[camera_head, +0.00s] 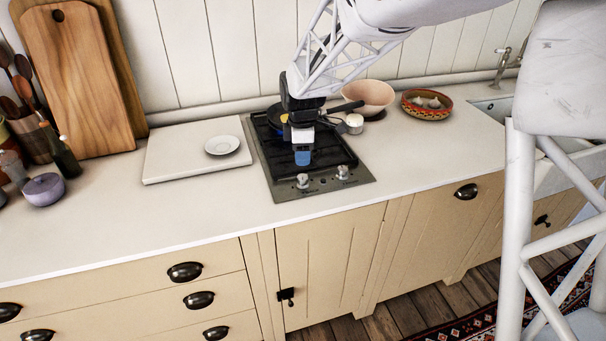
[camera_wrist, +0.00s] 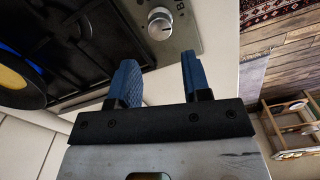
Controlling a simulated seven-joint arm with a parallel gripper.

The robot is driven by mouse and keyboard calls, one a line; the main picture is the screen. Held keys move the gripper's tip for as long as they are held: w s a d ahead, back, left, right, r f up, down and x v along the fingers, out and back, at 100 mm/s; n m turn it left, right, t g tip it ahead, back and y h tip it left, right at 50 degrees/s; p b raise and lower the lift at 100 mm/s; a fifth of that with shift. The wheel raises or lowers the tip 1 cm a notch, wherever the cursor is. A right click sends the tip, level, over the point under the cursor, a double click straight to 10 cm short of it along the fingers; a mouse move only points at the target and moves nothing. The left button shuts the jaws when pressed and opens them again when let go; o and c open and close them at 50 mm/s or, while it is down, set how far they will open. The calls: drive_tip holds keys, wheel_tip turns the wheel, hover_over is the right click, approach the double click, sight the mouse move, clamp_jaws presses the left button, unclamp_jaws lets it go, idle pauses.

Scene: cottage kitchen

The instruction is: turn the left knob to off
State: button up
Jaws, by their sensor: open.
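The left knob (camera_head: 303,181) is a small metallic knob on the front panel of the black hob (camera_head: 283,190). In the wrist view, the knob nearer my fingers (camera_wrist: 160,24) appears to be this left one, with small panel markings beside it. The right knob (camera_head: 343,172) sits to its right in the head view. My gripper (camera_head: 303,160) points down over the front of the hob, just behind the left knob in the picture. In the wrist view, its two blue fingers (camera_wrist: 159,62) are apart with nothing between them. I see no contact with the knob.
A dark pan (camera_head: 279,114) with yellow contents sits on the back of the hob. A white board (camera_head: 175,166) bearing a plate (camera_head: 222,145) lies left. The front counter strip is clear.

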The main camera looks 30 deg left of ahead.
sight(302, 177)
drive_tip(key=shift+f, duration=3.85)
drive_tip(key=c, duration=0.6)
drive_tip(key=shift+c, duration=0.2)
